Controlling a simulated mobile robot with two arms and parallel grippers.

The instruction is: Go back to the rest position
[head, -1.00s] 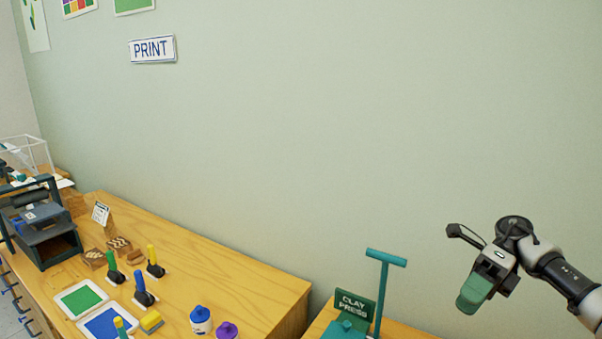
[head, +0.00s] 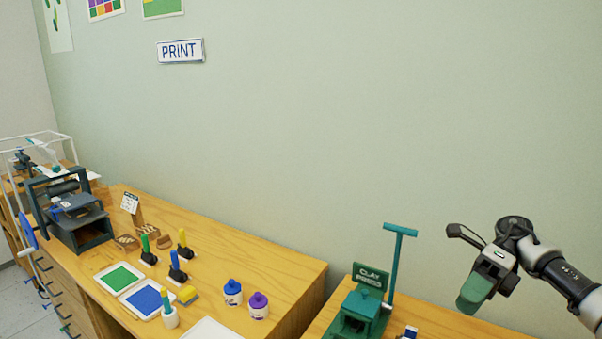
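My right gripper (head: 475,290) is at the right edge, in the air in front of the wall, with its arm coming in from the right. A green, rounded piece shows at its tip, pointing down and left. I cannot tell whether this is a finger or something held, nor whether the fingers are open or shut. It is up and to the right of the green clay press (head: 358,312) in the picture and appears apart from it. My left gripper is not in view.
A wooden counter (head: 270,262) holds green (head: 118,277) and blue (head: 146,301) ink trays, rollers, a blue-lidded jar (head: 233,292) and a purple-lidded jar (head: 258,305). A dark printing press (head: 78,218) stands at the left. A gap separates this counter from the clay press table (head: 440,318).

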